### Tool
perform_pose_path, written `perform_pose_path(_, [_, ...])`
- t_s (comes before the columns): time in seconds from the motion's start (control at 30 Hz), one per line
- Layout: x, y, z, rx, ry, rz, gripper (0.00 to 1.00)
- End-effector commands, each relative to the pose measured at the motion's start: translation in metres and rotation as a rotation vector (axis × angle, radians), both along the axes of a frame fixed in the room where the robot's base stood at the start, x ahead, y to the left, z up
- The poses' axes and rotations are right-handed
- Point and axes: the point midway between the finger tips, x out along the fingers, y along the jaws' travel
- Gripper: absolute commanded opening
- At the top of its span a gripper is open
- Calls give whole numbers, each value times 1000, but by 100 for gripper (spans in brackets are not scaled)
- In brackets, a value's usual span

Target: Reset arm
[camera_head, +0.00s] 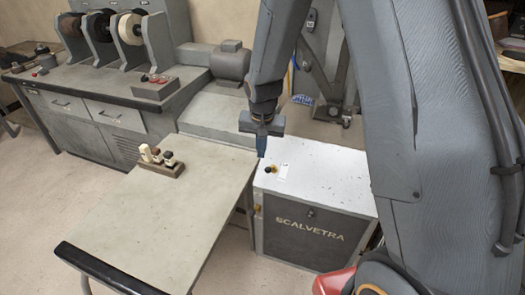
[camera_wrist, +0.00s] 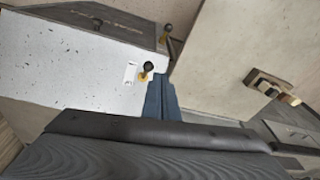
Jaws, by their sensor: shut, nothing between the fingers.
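My gripper (camera_head: 262,143) hangs at the end of my grey arm, fingers pointing down, over the gap between the table and the white-topped machine cabinet. Its blue fingers are shut with nothing between them. They also show in the wrist view (camera_wrist: 161,98). A small black knob (camera_head: 268,170) on a yellow base stands on the cabinet top (camera_head: 325,172) just below and right of the fingers; it also shows in the wrist view (camera_wrist: 148,67). The fingers appear apart from the knob.
A cabinet marked SCALVETRA (camera_head: 308,232) stands below my arm. Most of the tabletop is clear.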

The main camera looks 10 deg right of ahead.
Motion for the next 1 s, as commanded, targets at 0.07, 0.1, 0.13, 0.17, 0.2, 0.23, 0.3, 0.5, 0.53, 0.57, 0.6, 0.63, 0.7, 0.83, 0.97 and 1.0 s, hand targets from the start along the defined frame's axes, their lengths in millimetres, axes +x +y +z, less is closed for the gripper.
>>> perform_pose_path(0.07, [0, 0, 0, 0, 0, 0, 0])
perform_pose_path(0.1, [0, 0, 0, 0, 0, 0, 0])
perform_pose_path(0.13, [0, 0, 0, 0, 0, 0, 0])
perform_pose_path(0.17, [0, 0, 0, 0, 0, 0, 0])
perform_pose_path(0.2, [0, 0, 0, 0, -1, 0, 0])
perform_pose_path(0.23, [0, 0, 0, 0, -1, 0, 0])
perform_pose_path(0.3, [0, 0, 0, 0, -1, 0, 0])
perform_pose_path(0.5, [-4, -2, 5, -2, 0, 8, 0])
perform_pose_path(0.53, [-7, -4, 8, -3, 1, 14, 0])
perform_pose_path(0.57, [-12, -6, 12, -5, 4, 20, 0])
perform_pose_path(0.6, [-19, -10, 18, -7, 7, 35, 0])
perform_pose_path(0.63, [-27, -13, 23, -10, 12, 49, 0])
perform_pose_path(0.7, [-50, -22, 38, -17, 23, 89, 0])
perform_pose_path(0.83, [-102, -39, 64, -29, 50, 177, 0])
perform_pose_path(0.97, [-152, -50, 81, -35, 75, 261, 0])
perform_pose_path(1.0, [-165, -53, 85, -36, 81, 283, 0])
